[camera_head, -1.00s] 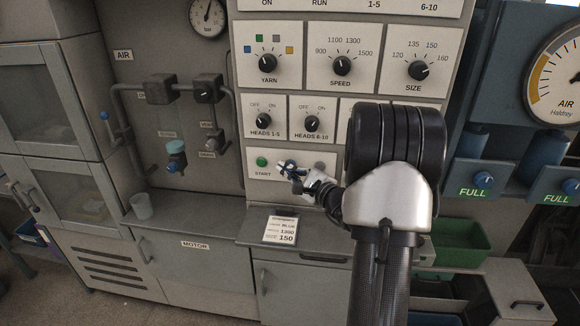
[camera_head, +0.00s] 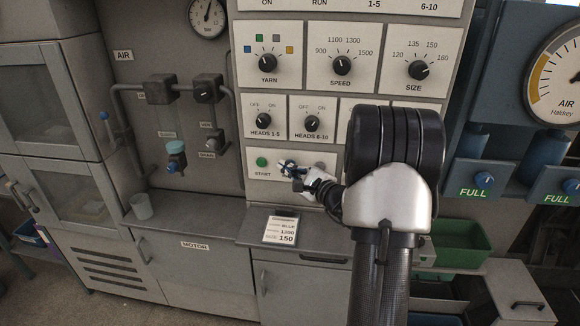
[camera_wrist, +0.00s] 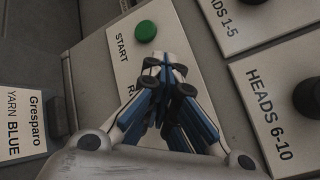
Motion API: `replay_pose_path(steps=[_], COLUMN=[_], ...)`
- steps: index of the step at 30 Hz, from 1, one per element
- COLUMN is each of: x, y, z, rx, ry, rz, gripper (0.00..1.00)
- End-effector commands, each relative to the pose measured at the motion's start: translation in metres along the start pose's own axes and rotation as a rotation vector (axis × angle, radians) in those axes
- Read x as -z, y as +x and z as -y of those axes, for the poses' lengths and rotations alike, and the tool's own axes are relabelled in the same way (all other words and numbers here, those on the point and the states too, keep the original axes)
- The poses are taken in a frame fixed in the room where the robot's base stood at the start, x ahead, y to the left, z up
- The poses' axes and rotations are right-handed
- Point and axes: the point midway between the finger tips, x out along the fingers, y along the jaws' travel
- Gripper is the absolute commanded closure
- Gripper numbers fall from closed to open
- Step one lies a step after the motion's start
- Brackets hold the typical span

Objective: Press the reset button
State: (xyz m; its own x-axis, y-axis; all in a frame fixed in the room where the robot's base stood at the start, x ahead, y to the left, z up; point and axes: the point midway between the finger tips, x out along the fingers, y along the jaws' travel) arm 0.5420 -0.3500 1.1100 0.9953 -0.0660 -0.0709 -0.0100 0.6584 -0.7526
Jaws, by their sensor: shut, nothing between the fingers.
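The reset button itself does not show clearly. In the wrist view, a label starting with "R" (camera_wrist: 131,91) beside START is partly covered by my fingers, and whatever is above it is hidden. The green START button (camera_head: 262,161) is on the lower panel and also shows in the wrist view (camera_wrist: 146,31), just up and left of my fingertips. My gripper (camera_head: 283,164) is shut and empty in front of this panel, right of the green button. In the wrist view its closed fingertips (camera_wrist: 165,66) lie over the panel. I cannot tell whether they touch it.
A dull round control (camera_head: 320,167) sits right of my gripper, partly hidden by my arm. The HEADS 6-10 knob (camera_head: 312,124) and HEADS 1-5 knob (camera_head: 264,120) are just above. A shelf with a printed card (camera_head: 281,230) juts out below.

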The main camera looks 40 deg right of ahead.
Motion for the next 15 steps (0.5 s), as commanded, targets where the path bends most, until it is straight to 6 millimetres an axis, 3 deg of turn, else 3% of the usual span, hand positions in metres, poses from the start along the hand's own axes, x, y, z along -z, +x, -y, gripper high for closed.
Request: replay_pose_path(steps=[15], x=[-0.008], y=[-0.012], z=[-0.008], rx=[0.001], ry=[-0.001], rz=[0.0], gripper=[1.0])
